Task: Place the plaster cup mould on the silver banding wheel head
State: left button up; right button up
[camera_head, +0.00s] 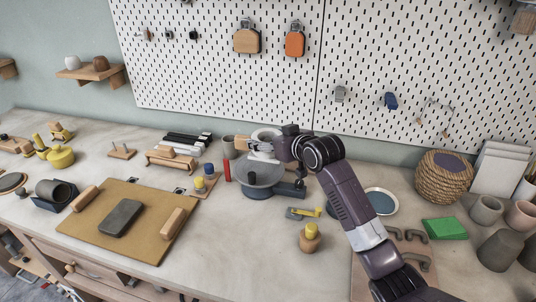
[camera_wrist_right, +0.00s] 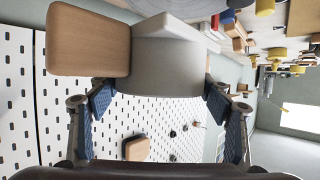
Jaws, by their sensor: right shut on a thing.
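My right gripper (camera_head: 262,147) reaches in from the right, above the back part of the silver banding wheel head (camera_head: 258,173). In the right wrist view its fingers (camera_wrist_right: 158,100) are shut on the pale grey-white plaster cup mould (camera_wrist_right: 165,72). A plain wooden block (camera_wrist_right: 88,42) shows right beside the mould; I cannot tell whether it is joined to it. My left gripper is not in view.
A red cylinder (camera_head: 227,171) stands just left of the wheel, and a grey cup (camera_head: 229,147) behind it. A tan board (camera_head: 95,238) lies left.

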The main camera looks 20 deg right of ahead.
notch_tip(320, 180, down, 6)
jog(key=shift+r+p, duration=0.1)
jog(key=shift+p, duration=0.35)
jog(key=shift+f, duration=0.35)
jog(key=o, duration=1.5)
jog(key=shift+f, duration=0.2)
jog(key=shift+s+r, duration=0.1)
jog(key=shift+r, duration=0.05)
jog(key=b+v, duration=0.1)
jog(key=v, duration=1.1)
jog(key=shift+b, duration=0.4)
